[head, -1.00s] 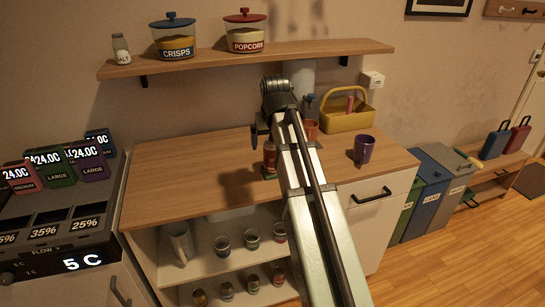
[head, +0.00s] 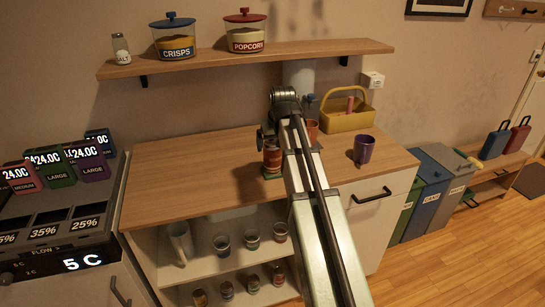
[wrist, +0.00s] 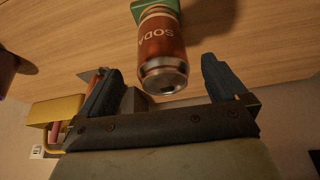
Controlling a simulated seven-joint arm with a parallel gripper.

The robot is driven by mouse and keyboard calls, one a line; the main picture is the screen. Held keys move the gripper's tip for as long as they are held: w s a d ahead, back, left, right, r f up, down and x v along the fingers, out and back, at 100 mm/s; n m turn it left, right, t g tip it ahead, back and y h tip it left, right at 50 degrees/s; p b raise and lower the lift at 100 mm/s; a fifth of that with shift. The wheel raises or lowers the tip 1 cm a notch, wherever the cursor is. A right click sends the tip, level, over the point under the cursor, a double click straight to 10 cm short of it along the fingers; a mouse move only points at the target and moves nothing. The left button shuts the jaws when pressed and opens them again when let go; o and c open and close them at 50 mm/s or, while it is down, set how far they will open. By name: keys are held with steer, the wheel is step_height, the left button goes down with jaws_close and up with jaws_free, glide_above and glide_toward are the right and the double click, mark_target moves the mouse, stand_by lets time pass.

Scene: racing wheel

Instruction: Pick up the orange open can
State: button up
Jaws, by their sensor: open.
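The orange-red soda can (head: 271,157) stands upright on a green coaster (head: 268,176) on the wooden counter, just left of my arm. In the wrist view the can (wrist: 161,42) shows its SODA label and a silver top with a dark opening. My gripper (wrist: 156,66) is open, its two dark fingers apart on either side of the can's top end. The can lies in line with the gap, and no contact shows. In the head view my gripper is mostly hidden behind my arm, close to the can.
A purple cup (head: 364,149) stands to the right. The counter's left side (head: 180,175) is clear. A shelf (head: 250,58) with jars hangs above.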

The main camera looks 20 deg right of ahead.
mark_target(272, 156)
steer(key=shift+x, duration=2.8)
steer(key=shift+a+r, duration=0.1)
steer(key=shift+c, duration=0.5)
steer(key=c, duration=0.9)
steer(key=shift+c, duration=0.2)
